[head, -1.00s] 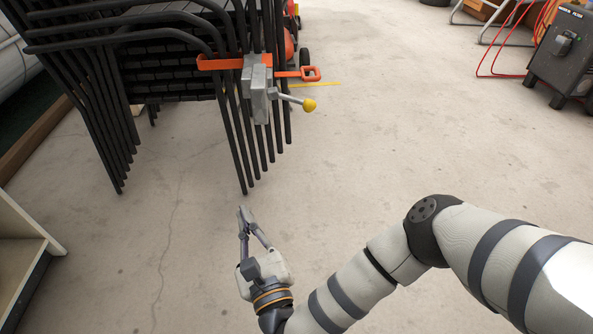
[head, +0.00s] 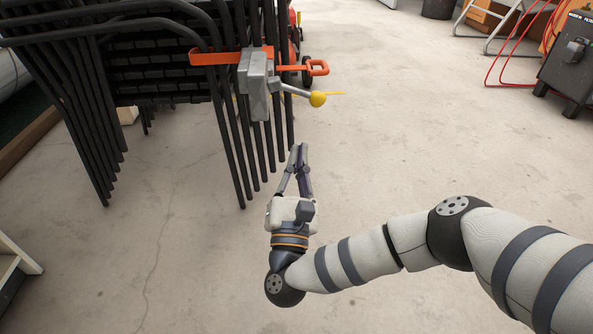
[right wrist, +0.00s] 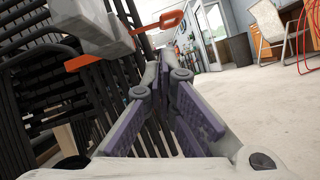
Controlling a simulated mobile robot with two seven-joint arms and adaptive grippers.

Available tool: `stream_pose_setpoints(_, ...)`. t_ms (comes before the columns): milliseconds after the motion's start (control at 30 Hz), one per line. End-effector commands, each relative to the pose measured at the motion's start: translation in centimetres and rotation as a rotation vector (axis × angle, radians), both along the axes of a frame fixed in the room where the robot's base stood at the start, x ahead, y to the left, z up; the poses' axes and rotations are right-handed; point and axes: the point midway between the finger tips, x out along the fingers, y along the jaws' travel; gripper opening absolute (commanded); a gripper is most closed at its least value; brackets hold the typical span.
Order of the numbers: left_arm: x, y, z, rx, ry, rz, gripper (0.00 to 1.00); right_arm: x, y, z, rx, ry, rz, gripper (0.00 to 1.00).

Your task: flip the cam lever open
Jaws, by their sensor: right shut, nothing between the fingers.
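The cam lever is a short grey rod (head: 294,90) with a yellow ball knob (head: 318,99) at its end, pointing right and slightly down. It comes out of a grey clamp body (head: 258,82) fixed to an orange strap (head: 215,56) around the stacked black chairs. The clamp body also shows at the upper left of the right wrist view (right wrist: 88,25); the yellow knob is not visible there. My right gripper (head: 299,150) is shut and empty, below the knob and apart from it, beside the chair legs. My left gripper is not in view.
The stacked black chairs (head: 160,75) fill the upper left. An orange handle (head: 317,67) sticks out right of the clamp, behind the lever. A dark machine (head: 573,62) with red hoses stands at the far right. The floor right of the chairs is clear.

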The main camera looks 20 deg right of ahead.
Motion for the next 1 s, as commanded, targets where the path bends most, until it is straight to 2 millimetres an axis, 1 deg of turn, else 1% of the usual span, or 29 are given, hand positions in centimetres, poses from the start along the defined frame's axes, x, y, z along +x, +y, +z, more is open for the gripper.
stream_pose_setpoints(33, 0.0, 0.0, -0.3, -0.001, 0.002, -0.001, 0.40, 0.9, -0.5, 0.4, -0.001, -0.002, -0.003, 0.00)
stream_pose_setpoints(200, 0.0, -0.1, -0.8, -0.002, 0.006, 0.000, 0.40, 3.9, -1.9, 1.9, -0.001, -0.001, -0.003, 0.00)
stream_pose_setpoints(300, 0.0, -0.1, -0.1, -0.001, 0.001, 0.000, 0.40, 3.0, -2.2, 4.0, 0.000, 0.000, 0.000, 0.00)
stream_pose_setpoints(433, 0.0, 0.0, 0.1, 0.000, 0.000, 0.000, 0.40, 2.6, -2.5, 5.2, -0.002, 0.001, -0.001, 0.00)
stream_pose_setpoints(567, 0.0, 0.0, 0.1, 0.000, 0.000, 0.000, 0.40, 2.4, -2.6, 5.6, -0.001, 0.002, -0.001, 0.00)
stream_pose_setpoints(867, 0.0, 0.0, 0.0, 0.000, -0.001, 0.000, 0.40, 2.4, -2.6, 5.6, -0.003, 0.002, 0.000, 0.00)
stream_pose_setpoints(1000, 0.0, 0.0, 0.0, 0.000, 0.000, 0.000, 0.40, 2.7, -2.7, 5.7, -0.033, 0.010, -0.002, 0.00)
